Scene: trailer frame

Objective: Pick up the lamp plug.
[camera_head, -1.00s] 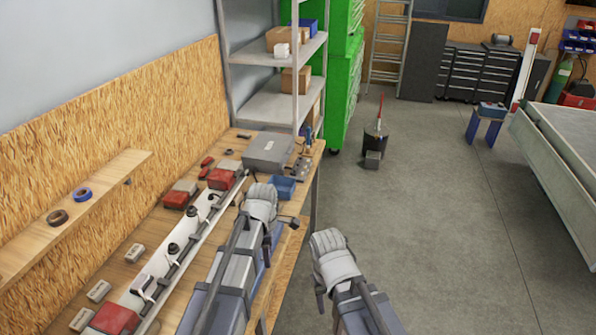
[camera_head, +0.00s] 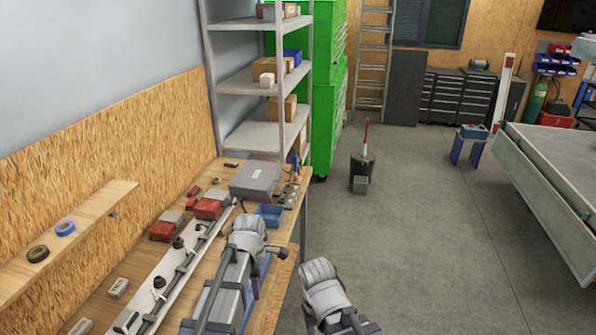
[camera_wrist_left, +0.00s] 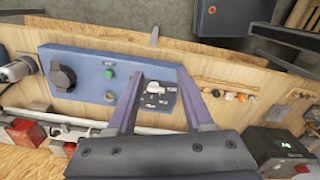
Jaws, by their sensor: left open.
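No part in view can be surely told as the lamp plug. In the left wrist view a grey cylindrical connector (camera_wrist_left: 17,69) lies at the left edge, beside a blue panel (camera_wrist_left: 90,85). The panel bears a dark round socket (camera_wrist_left: 62,77), a green button and a dark plate with a pale knob (camera_wrist_left: 154,88). My left gripper (camera_wrist_left: 158,73) is open over the panel, and the knob shows between its fingers with no visible grip. My left gripper (camera_head: 248,232) is over the bench in the head view, its fingertips hidden. My right gripper (camera_head: 321,276) is right of the bench, its fingers unclear.
The floor (camera_head: 420,240) to the right is mostly clear.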

